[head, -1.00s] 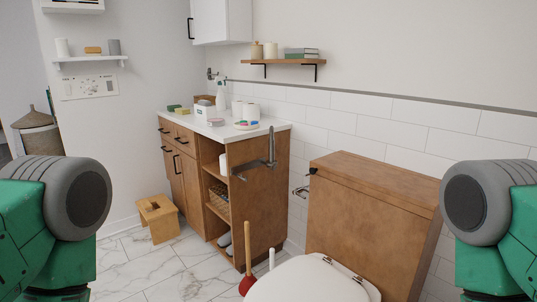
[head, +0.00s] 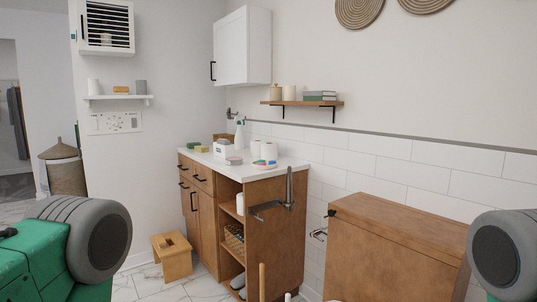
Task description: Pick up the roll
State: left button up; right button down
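Two white rolls stand upright on the white counter (head: 290,164) of the wooden cabinet. The nearer roll (head: 268,152) partly hides the other roll (head: 254,148). Another white rounded object, perhaps a roll (head: 240,204), sits on the cabinet's open upper shelf, partly hidden by the side panel. I cannot tell which roll the task means. Neither of my grippers is in view. Only green and grey parts of my arms show at the lower left and right edges, well apart from the cabinet.
A dark metal holder (head: 268,207) sticks out from the cabinet (head: 276,236). A wooden toilet tank (head: 395,245) stands at the right. A plunger handle (head: 262,282) rises in front of the cabinet. A wooden stool (head: 172,255) stands at left. A colourful dish (head: 264,164) lies near the rolls.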

aim_at(270, 150)
jog(key=z, duration=0.4)
jog(key=i+j+z, duration=0.2)
jog(key=j+z, duration=0.25)
jog(key=i+j+z, duration=0.1)
jog(key=j+z, duration=0.85)
